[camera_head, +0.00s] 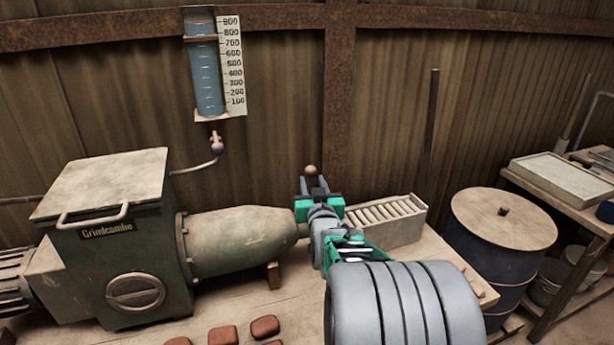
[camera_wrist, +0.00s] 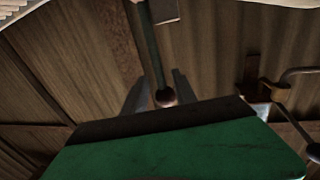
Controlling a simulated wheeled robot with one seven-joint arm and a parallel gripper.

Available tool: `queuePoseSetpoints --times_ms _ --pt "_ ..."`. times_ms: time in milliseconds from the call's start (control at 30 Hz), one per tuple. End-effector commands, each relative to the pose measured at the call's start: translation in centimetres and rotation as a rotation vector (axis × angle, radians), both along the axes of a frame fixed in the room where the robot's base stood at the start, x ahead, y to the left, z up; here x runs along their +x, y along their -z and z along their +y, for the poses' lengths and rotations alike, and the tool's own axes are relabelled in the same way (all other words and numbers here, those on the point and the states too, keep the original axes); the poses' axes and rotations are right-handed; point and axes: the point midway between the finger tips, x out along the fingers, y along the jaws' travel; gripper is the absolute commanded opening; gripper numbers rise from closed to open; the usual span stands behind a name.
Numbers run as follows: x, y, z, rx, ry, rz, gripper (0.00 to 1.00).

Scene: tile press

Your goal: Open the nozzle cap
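The nozzle is the narrow end of the green tapered barrel (camera_head: 240,240); my gripper and arm hide its tip and cap in the head view. A round brown knob (camera_head: 310,170) shows just above my gripper (camera_head: 318,188). I cannot tell whether that plate is the cap. My grey fingers stand apart on either side of the knob and rod, with visible gaps.
A ribbed roller tray (camera_head: 385,220) lies right of the nozzle, partly behind my arm. Several reddish tiles (camera_head: 222,335) lie on the bench in front. A lidded drum (camera_head: 500,225) stands at right.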

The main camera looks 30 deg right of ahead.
Motion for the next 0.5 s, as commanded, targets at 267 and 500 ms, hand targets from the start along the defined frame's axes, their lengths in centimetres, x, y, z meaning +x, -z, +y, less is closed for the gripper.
queuePoseSetpoints --times_ms 267,500 --pt "4.0 0.0 -1.8 0.003 -0.002 0.003 0.33" --pt "4.3 0.0 -2.1 0.001 0.000 0.003 0.33"
